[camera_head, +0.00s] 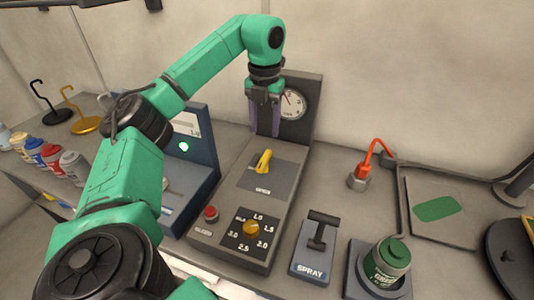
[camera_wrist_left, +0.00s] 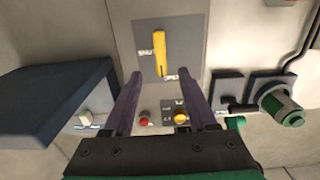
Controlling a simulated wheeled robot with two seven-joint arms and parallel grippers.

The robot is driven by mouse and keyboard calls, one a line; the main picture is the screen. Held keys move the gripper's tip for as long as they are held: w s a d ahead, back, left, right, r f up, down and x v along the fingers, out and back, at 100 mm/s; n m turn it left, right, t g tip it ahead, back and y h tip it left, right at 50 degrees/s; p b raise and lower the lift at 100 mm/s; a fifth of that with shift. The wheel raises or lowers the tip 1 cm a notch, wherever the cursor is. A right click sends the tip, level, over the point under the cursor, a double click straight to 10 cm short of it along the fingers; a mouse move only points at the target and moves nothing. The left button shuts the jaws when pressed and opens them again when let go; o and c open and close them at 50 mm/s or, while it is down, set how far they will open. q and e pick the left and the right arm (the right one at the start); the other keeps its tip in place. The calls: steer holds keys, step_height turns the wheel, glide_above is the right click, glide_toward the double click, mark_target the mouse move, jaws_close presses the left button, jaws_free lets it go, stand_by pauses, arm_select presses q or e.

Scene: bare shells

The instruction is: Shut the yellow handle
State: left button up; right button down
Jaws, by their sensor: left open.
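The yellow handle (camera_head: 263,161) is a lever on a dark plate (camera_head: 279,179) on top of the grey control box (camera_head: 241,180). In the left wrist view the yellow handle (camera_wrist_left: 160,50) lies ahead of the fingertips, toward the top of the picture, with small labels at both ends of its plate. My left gripper (camera_head: 264,132) hangs above and behind the handle in the head view, near the gauge. It is open and empty, and its purple fingers (camera_wrist_left: 158,75) show apart in the wrist view. They appear not to touch the handle. My right gripper is not visible.
The box also carries a red button (camera_head: 211,213), a yellow dial (camera_head: 251,228) and an upright panel with a round gauge (camera_head: 292,104). A blue-grey device (camera_head: 200,150) stands left. A spray lever (camera_head: 318,232) and a green can (camera_head: 388,261) stand right.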

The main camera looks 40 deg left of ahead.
arm_select(q)
glide_above(266, 156)
step_height(266, 156, down, 5)
steer(key=shift+s+a+f+p, duration=0.1)
steer(key=shift+s+p, duration=0.05)
steer(key=shift+p, duration=0.2)
step_height(266, 156, down, 4)
steer(key=shift+f+p, duration=0.25)
steer(key=shift+p, duration=0.05)
steer(key=shift+f, duration=0.15)
jaws_close()
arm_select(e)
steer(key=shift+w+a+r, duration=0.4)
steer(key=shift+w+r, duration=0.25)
